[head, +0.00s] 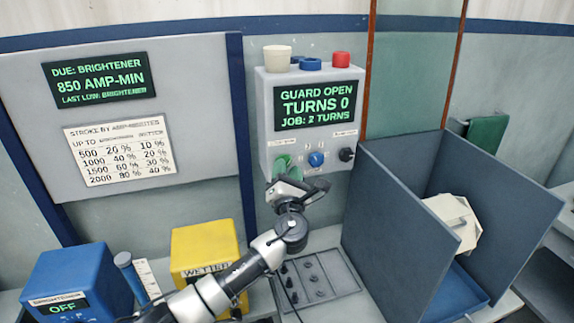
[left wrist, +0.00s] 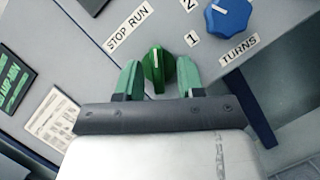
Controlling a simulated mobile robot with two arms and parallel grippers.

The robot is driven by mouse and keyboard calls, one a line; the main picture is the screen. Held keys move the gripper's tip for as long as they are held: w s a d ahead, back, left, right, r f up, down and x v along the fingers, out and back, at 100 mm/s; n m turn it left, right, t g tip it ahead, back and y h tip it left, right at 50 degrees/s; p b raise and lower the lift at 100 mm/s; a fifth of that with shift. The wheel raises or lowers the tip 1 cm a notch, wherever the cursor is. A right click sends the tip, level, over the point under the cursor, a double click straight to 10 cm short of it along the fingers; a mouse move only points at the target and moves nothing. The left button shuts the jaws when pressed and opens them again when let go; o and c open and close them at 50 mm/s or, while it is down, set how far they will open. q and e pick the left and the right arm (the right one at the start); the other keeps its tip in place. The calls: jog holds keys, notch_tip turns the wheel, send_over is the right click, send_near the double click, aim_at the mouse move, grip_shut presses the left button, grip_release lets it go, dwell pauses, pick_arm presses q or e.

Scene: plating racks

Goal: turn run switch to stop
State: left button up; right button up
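The run switch is a green knob (left wrist: 156,68) on the grey control box (head: 264,105). In the left wrist view its white mark points up, toward the RUN end of the STOP RUN label (left wrist: 128,26). My left gripper (left wrist: 158,80) has its green fingers on either side of the knob. The fingers look open, with a slight gap on the right; contact is unclear. In the head view the left gripper (head: 285,172) covers much of the switch. The box display (head: 316,105) reads GUARD OPEN, TURNS 0, JOB: 2 TURNS. My right gripper is out of view.
A blue TURNS knob (left wrist: 228,16) sits close right of the switch, with a black knob (head: 346,154) beyond. Cream, blue and red caps top the box. A grey open bin (head: 385,200) stands right. A yellow box (head: 203,243) and blue box (head: 80,278) stand left.

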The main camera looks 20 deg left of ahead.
pick_arm(q)
jog(key=shift+w+a+r, duration=0.2)
jog(key=shift+r, duration=0.05)
jog(key=shift+c, duration=1.6)
grip_shut()
jog(key=shift+w+d+f+n+g+y+b, duration=0.1)
jog(key=shift+n+g+y+b, duration=1.05)
jog(key=shift+n+b, duration=2)
jog(key=shift+s+a+f+n+g+y+b, duration=0.1)
jog(key=shift+n+g+y+b, duration=0.55)
jog(key=shift+n+y+b, duration=1.7)
jog(key=shift+w+d+f+n+g+y+b, duration=0.1)
jog(key=shift+n+g+y+b, duration=0.6)
jog(key=shift+n+b, duration=3.3)
pick_arm(e)
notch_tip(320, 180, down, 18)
jog(key=p, duration=0.1)
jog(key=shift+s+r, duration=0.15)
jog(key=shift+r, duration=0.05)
pick_arm(q)
jog(key=shift+r+n+g, duration=0.1)
jog(key=shift+n+g, duration=0.3)
jog(key=shift+n, duration=0.4)
